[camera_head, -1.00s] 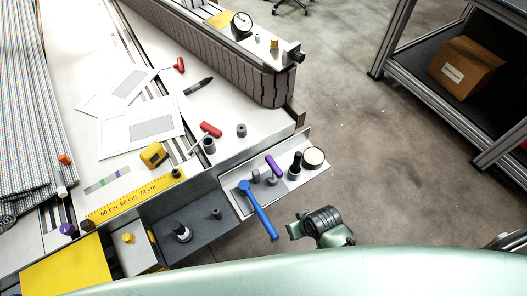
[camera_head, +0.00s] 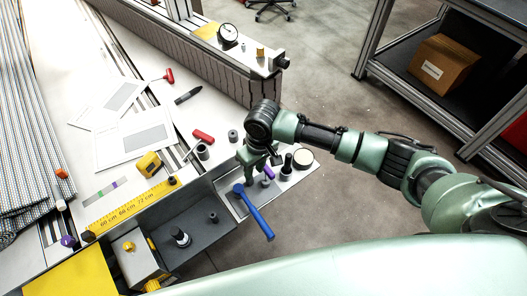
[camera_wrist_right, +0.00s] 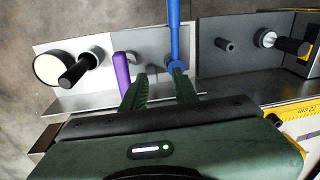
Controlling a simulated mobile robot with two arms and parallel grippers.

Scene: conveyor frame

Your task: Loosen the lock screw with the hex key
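My right gripper (camera_head: 255,168) reaches down over the light grey tray (camera_head: 298,174). In the right wrist view its two fingers (camera_wrist_right: 160,90) are apart, with a small grey part partly visible between and beyond them. A purple handle (camera_head: 268,172) is beside the gripper; in the wrist view it stands just left of the left finger. A blue-handled tool (camera_head: 258,216) lies across the tray edge, its head close to the right finger. A red-handled tool with a thin grey shaft (camera_head: 203,136), perhaps a hex key, lies on the bench. I cannot tell which part is the lock screw.
A black knob (camera_head: 286,164) and a round white-faced disc (camera_head: 303,158) stand at the tray's right end. A dark grey tray (camera_head: 205,233) with upright posts adjoins on the left. Open floor lies to the right.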

